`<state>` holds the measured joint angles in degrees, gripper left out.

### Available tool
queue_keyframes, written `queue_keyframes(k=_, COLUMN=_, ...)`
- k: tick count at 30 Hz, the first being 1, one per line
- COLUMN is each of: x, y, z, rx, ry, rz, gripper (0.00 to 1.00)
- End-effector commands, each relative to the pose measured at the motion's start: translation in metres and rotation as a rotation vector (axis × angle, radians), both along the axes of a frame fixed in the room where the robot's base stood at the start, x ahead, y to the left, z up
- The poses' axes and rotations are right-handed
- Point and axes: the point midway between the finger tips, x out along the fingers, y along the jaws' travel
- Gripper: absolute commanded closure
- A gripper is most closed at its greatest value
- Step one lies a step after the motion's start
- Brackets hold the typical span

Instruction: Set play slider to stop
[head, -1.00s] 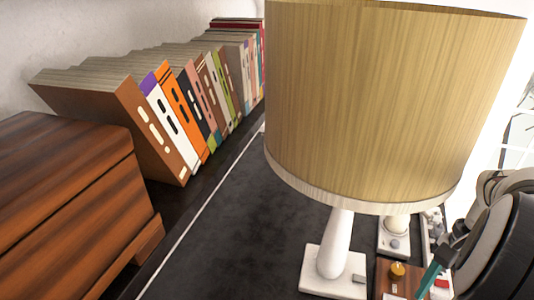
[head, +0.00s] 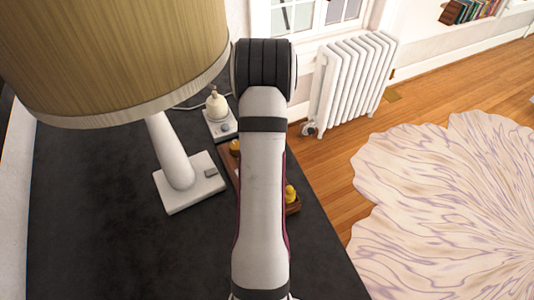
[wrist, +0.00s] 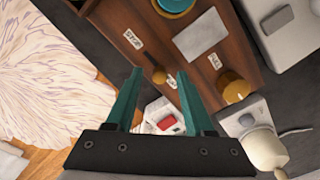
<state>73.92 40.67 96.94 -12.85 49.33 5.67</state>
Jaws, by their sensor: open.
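A wooden panel (wrist: 185,22) fills the upper middle of the wrist view. A small brass-brown knob (wrist: 158,75), which looks like the slider, sits on it between a white label (wrist: 133,38) and another small label (wrist: 172,81); the lettering is too small to read surely. My gripper (wrist: 162,74) has two teal fingers spread apart, with the knob seen between their tips and nothing held. Whether they touch the panel cannot be told. In the head view my arm hides the gripper and most of the panel (head: 293,208).
A yellow knob (wrist: 233,87) and a grey plate (wrist: 201,34) are on the panel. A white box with a red button (wrist: 166,122) lies beyond the fingers. A bulb device (head: 217,105) and a large lamp (head: 180,170) stand left of my arm. A radiator (head: 352,80) is beyond the table.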

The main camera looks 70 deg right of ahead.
Motion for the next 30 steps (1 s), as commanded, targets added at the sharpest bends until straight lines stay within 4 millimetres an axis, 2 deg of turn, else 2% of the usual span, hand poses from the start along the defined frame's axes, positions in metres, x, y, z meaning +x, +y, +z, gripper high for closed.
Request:
queue_keyframes(k=8, x=0.0, y=0.0001, z=-0.0021, rx=0.0, ry=0.0, rz=0.0, gripper=0.47)
queue_keyframes(k=17, x=0.0001, y=0.0001, z=-0.0018, rx=0.0, ry=0.0, rz=0.0, gripper=1.0)
queue_keyframes(k=30, x=0.0003, y=0.0001, z=-0.0015, rx=0.0, ry=-0.001, rz=0.0, gripper=1.0)
